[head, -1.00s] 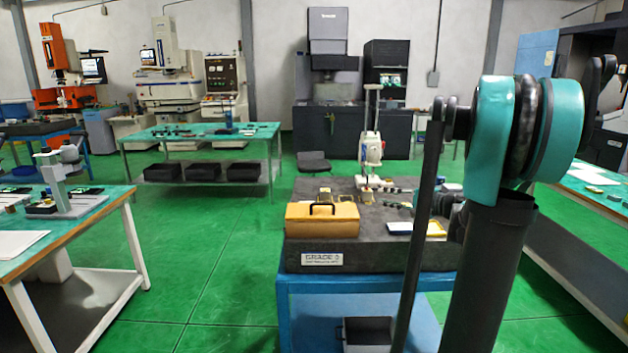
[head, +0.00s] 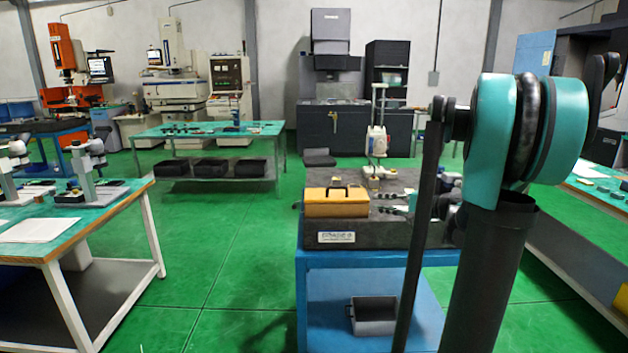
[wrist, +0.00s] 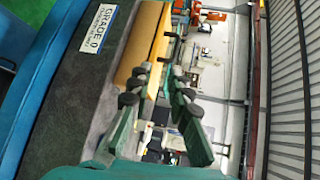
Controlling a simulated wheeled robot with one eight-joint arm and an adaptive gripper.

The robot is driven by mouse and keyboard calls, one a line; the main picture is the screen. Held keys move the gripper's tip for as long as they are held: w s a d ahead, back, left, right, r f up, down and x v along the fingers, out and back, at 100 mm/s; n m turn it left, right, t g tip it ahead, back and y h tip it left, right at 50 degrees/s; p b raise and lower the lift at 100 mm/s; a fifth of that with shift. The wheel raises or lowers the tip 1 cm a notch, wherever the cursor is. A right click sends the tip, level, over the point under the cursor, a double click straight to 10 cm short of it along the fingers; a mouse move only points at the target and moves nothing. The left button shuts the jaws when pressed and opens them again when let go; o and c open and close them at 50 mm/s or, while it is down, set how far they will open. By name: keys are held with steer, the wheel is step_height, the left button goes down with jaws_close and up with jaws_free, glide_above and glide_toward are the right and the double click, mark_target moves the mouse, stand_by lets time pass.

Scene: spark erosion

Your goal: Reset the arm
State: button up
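My arm (head: 505,140) stands folded at the right of the head view, with teal joint covers and dark links. In the wrist view my gripper (wrist: 160,82) shows two green fingers with dark pads, spread apart with nothing between them. Beyond the fingertips are an orange-yellow case (wrist: 145,55) and the dark granite plate (wrist: 75,110) with its "GRADE 0" label. In the head view the same case (head: 336,202) lies on the plate, left of my arm. My gripper cannot be made out clearly in the head view, behind my arm links.
The granite plate rests on a blue stand (head: 300,290) with a grey bin (head: 374,316) below. A white-framed bench (head: 110,215) with instruments is at the left. A teal-topped table (head: 210,130) and machines stand behind. Green floor (head: 230,250) is clear between the bench and the stand.

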steer(key=s+a+f+n+g+h, duration=0.3)
steer(key=s+a+f, duration=0.1)
steer(key=s+f, duration=0.35)
steer(key=s+a+f+n+g+h, duration=0.2)
steer(key=s+a+f, duration=0.2)
steer(key=s+f, duration=0.3)
steer(key=s+d+f+n+h, duration=0.2)
steer(key=s+d+f+h, duration=0.1)
steer(key=s, duration=0.4)
steer(key=s+d+f+n+g+h, duration=0.1)
steer(key=s+d+f+n+h, duration=0.2)
steer(key=s+f, duration=0.2)
steer(key=shift+s, duration=0.95)
